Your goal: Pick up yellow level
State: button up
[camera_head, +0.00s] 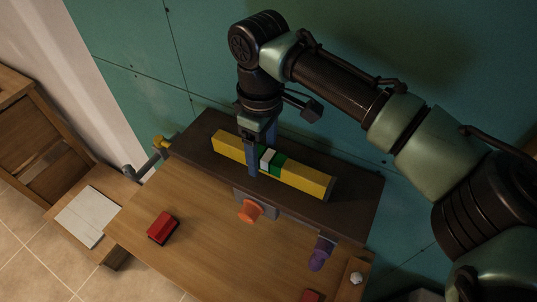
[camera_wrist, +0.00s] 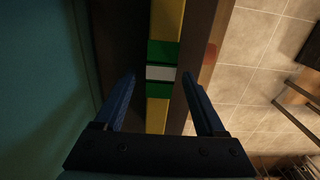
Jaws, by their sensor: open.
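The yellow level (camera_head: 305,180) is a long yellow bar with green and white bands near its middle. It lies on a dark brown raised shelf (camera_head: 350,211) at the back of the wooden table. My gripper (camera_head: 262,155) points down over the level, with one blue finger on its near side and the other on its far side. In the wrist view, the level (camera_wrist: 163,105) runs between the two open fingers of my gripper (camera_wrist: 160,90), with a gap on each side. The fingers do not appear to touch it.
The green plasterboard wall (camera_head: 150,45) stands close behind the shelf. On the wooden table (camera_head: 195,250) are a red object (camera_head: 162,228), an orange item (camera_head: 250,211) and a purple-handled tool (camera_head: 320,254). A white board (camera_head: 90,216) lies at left. The table's left middle is mostly clear.

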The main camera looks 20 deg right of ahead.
jog(key=shift+f, duration=0.4)
grip_shut()
